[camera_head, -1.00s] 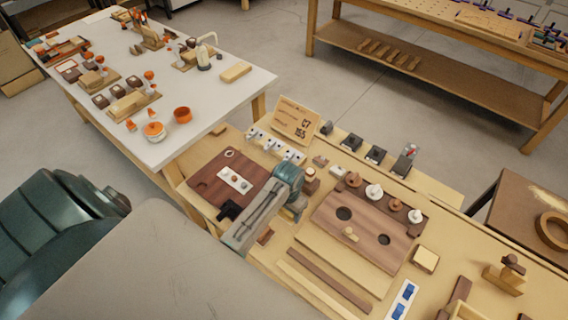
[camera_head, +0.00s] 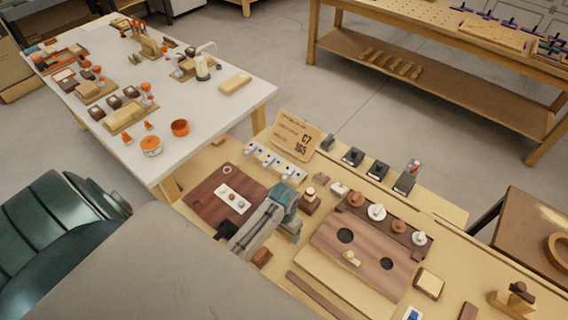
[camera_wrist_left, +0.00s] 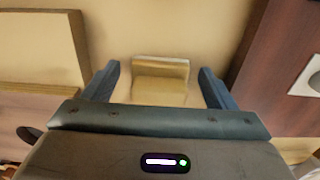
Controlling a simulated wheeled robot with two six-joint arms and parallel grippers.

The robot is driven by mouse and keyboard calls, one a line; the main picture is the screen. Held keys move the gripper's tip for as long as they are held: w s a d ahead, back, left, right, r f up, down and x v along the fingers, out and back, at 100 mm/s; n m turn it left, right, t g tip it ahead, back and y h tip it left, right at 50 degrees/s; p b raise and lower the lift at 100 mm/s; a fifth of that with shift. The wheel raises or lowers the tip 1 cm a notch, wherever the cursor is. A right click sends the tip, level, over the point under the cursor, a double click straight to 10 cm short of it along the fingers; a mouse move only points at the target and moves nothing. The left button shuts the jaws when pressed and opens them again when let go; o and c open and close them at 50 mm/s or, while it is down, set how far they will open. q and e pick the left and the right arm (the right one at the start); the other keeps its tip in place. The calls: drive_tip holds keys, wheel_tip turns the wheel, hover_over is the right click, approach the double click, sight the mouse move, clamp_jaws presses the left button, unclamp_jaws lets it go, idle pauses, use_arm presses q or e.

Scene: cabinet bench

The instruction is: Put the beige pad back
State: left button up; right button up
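A small beige block (camera_wrist_left: 160,82), which looks like the beige pad, lies on the light bench top in the left wrist view. It sits between and ahead of the two fingers, with a gap on each side. In the head view a small brownish block (camera_head: 262,257) shows beside my left gripper (camera_head: 252,240); I cannot tell surely that it is the same piece. My left gripper, also in the left wrist view (camera_wrist_left: 160,88), is open and empty, pointing down at the bench. Its far finger is partly hidden in the head view. My right gripper is not in view.
A dark red-brown board (camera_head: 208,196) with a white plate lies left of the gripper. A wooden board with two round holes (camera_head: 375,245) lies right, with knobs behind it. A square beige-topped block (camera_head: 429,283) lies further right. A sign (camera_head: 297,135) stands behind.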

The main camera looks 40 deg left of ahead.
use_arm(q)
drive_tip(key=shift+w, duration=0.1)
drive_tip(key=shift+w+r, duration=0.1)
drive_tip(key=shift+r, duration=0.2)
wheel_tip(320, 180, up, 11)
drive_tip(key=b, duration=0.2)
drive_tip(key=shift+r, duration=0.2)
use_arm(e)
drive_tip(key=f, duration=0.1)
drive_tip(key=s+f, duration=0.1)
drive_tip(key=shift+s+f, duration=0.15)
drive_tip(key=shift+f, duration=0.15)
use_arm(q)
drive_tip(key=shift+f, duration=0.1)
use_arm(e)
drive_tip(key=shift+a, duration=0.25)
